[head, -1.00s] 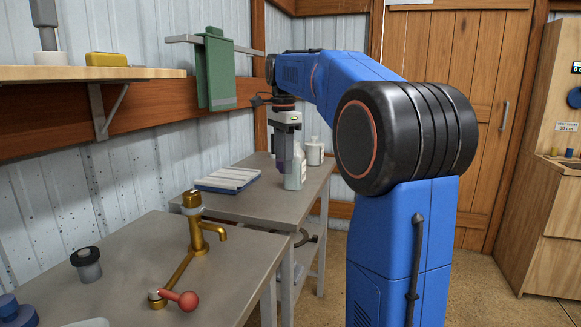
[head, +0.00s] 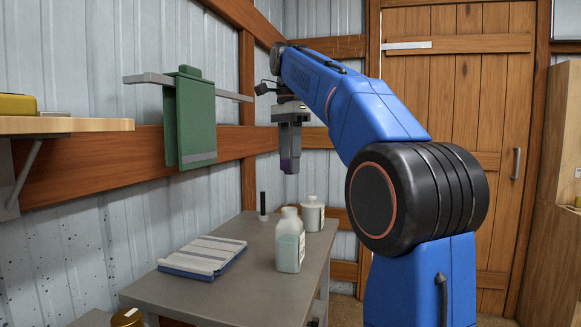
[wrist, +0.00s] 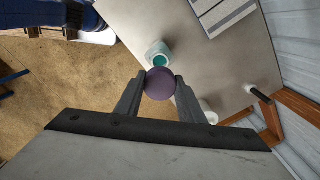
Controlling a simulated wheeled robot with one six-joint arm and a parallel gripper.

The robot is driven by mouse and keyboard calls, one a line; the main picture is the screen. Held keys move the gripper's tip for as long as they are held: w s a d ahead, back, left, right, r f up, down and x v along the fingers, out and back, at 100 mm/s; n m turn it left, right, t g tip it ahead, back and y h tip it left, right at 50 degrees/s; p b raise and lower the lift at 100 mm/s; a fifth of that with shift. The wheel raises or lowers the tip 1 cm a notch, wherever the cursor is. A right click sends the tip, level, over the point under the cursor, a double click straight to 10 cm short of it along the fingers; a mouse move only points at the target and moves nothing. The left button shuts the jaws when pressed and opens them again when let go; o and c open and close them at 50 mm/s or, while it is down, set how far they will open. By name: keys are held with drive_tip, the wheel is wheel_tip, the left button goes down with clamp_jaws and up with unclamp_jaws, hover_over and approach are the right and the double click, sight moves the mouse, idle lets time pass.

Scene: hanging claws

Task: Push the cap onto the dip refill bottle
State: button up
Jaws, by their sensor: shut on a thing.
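The dip refill bottle (head: 290,250), pale with teal liquid inside, stands upright on the grey bench (head: 228,292). In the wrist view the bottle's open mouth (wrist: 158,56) shows teal inside. My gripper (head: 289,165) is above the bench, higher than the bottle and apart from it. Its two fingers are shut on a round purple cap (wrist: 159,84), which hides part of the bottle in the wrist view. In the head view the cap is mostly hidden between the fingers.
A white lidded container (head: 312,214) stands behind the bottle, with a dark upright post (head: 263,206) to its left. A blue tray with pale slats (head: 203,257) lies at the left of the bench. A green cloth (head: 190,118) hangs from a wall bar.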

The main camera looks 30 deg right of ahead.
drive_tip(key=shift+f, duration=0.1)
drive_tip(key=shift+f, duration=1.9)
drive_tip(key=shift+f, duration=0.2)
drive_tip(key=shift+f, duration=2.25)
drive_tip(key=shift+f, duration=1)
drive_tip(key=o, duration=1.1)
drive_tip(key=shift+r, duration=2.95)
